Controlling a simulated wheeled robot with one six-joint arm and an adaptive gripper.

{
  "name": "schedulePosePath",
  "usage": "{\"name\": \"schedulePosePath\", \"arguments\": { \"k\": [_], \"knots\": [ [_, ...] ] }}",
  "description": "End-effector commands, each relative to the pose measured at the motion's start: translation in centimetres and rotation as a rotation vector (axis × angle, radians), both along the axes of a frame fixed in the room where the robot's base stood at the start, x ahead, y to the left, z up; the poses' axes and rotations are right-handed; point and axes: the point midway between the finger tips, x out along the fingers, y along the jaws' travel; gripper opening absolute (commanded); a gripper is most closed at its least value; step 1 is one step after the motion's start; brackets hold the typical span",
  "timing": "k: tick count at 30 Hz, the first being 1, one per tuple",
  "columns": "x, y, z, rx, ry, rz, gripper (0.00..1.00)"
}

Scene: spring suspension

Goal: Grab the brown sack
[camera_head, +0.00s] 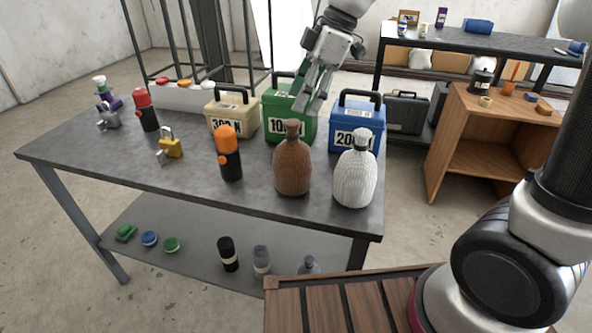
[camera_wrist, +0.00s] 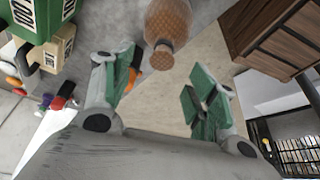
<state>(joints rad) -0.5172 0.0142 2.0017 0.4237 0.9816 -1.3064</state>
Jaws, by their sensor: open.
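The brown sack (camera_head: 292,167) stands upright on the grey table near its front right, with its tied neck on top. In the wrist view the brown sack (camera_wrist: 169,25) shows at the top, neck toward the camera, beyond the fingertips. My gripper (camera_head: 312,98) is above the table, in front of the green box and just above and behind the sack's neck in the head view. In the wrist view my gripper's green-padded fingers (camera_wrist: 163,80) are spread apart with nothing between them. I cannot tell the exact gap to the sack.
A white sack (camera_head: 355,172) stands close to the right of the brown one. An orange-capped bottle (camera_head: 229,155) stands to the left. Green (camera_head: 282,122), blue (camera_head: 357,137) and beige (camera_head: 231,122) weight boxes stand behind. A wooden cabinet (camera_head: 462,167) is at right.

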Motion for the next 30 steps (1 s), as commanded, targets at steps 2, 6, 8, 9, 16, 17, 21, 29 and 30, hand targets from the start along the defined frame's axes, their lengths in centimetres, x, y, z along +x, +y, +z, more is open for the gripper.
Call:
{"name": "schedulePosePath", "arguments": {
  "k": [2,6,8,9,16,17,21,29,30],
  "knots": [
    [0.0,0.3,-0.8,-0.001,-0.001,0.007,0.58],
    [-0.2,0.9,-2.4,-0.003,0.000,0.007,0.58],
    [-0.2,1.2,-3.1,-0.003,0.000,0.008,0.58],
    [-0.3,1.4,-3.7,-0.003,0.001,0.007,0.58],
    [-0.5,2.6,-6.7,-0.002,0.000,0.005,0.58],
    [-0.5,2.7,-6.8,-0.002,0.000,0.005,0.58],
    [-0.5,2.8,-7.0,-0.001,-0.002,0.004,0.58],
    [-0.5,2.7,-7.0,-0.001,-0.002,0.004,0.29],
    [-0.5,2.7,-7.0,-0.001,-0.002,0.004,0.22]
  ]
}}
